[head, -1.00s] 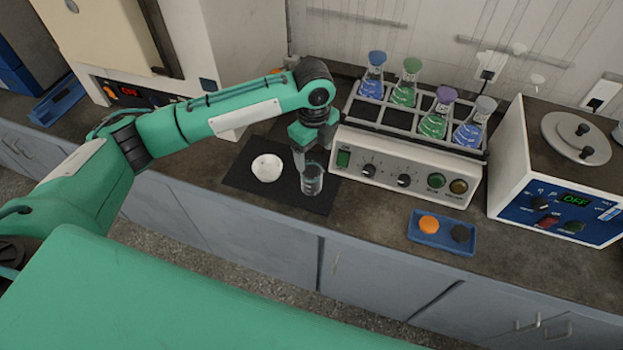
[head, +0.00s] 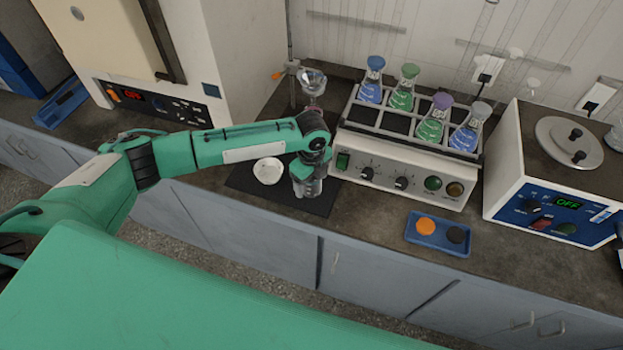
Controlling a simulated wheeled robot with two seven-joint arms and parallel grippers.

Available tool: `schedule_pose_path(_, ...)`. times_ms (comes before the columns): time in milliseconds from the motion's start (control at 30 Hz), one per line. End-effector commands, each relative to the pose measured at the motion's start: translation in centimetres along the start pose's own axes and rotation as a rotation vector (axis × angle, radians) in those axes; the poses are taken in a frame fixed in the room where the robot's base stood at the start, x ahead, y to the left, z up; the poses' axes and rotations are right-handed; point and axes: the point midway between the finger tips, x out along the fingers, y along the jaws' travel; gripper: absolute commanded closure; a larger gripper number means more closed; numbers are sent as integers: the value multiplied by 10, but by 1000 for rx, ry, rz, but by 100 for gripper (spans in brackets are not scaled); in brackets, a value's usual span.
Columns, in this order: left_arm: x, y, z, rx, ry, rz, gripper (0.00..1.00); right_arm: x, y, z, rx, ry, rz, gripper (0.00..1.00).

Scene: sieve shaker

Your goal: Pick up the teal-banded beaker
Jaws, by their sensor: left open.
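The beaker (head: 309,190) is a small clear glass vessel standing on the black mat (head: 245,182). Only its lower part shows; my gripper covers the rest, and I cannot make out a teal band. My left gripper (head: 305,184) is open and comes down over the beaker from above. I cannot tell whether its fingers touch the glass. My right gripper is not in view.
A white bowl (head: 268,170) sits left of the beaker on the mat. The shaker (head: 400,170) with several stoppered flasks stands close on the right. A glass funnel (head: 312,79) is behind my wrist. A blue tray (head: 438,245) lies front right.

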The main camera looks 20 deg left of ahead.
Motion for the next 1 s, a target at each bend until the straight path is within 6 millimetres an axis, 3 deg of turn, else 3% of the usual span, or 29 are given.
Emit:
schedule_pose_path(133, 13, 0, 0, 1, 0, 1, 25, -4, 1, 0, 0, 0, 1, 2)
schedule_pose_path(367, 15, 0, 0, 1, 0, -1, 25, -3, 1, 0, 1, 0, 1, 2)
schedule_pose_path(600, 15, 0, 0, 1, 0, -1, 71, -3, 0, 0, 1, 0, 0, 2)
schedule_pose_path(1000, 12, 0, 0, 1, 0, -2, 71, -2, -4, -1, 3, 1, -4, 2)
